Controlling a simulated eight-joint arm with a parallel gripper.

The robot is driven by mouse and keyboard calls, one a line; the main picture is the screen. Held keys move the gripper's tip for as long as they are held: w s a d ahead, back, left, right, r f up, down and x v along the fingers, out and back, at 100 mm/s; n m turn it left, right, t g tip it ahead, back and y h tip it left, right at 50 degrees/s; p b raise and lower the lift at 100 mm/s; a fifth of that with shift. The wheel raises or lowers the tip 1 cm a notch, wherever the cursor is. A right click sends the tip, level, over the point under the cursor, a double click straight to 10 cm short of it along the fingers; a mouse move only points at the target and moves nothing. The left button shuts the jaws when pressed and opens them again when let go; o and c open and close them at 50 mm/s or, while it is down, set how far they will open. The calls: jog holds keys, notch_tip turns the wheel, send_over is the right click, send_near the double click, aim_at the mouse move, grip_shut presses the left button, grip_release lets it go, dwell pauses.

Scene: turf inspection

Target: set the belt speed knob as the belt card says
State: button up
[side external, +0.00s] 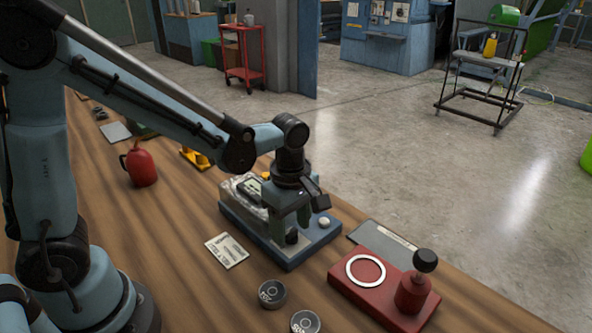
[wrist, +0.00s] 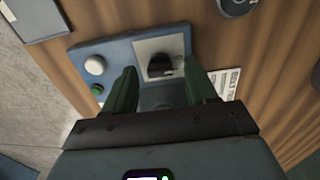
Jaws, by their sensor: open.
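The belt control box (side external: 273,245) is blue-grey and lies on the wooden bench, under my gripper. Its black knob (side external: 292,237) sits on a pale plate; in the wrist view the knob (wrist: 159,65) shows between my green fingertips. My gripper (side external: 289,222) points down over the knob. In the wrist view my gripper (wrist: 160,67) is open, with a gap on each side of the knob. A white printed card (side external: 227,250) lies on the bench beside the box; its print is too small to read. The card (wrist: 226,83) is partly hidden by a finger in the wrist view.
The box also carries a white button (wrist: 94,65), a green button (wrist: 97,89) and a clear-covered display (side external: 249,190). A red stand with a black-knobbed post (side external: 412,292), round dark discs (side external: 271,293) and a red oil can (side external: 140,166) stand around.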

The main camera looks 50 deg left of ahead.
jog(key=shift+f, duration=0.1)
jog(key=shift+c, duration=0.2)
jog(key=c, duration=1)
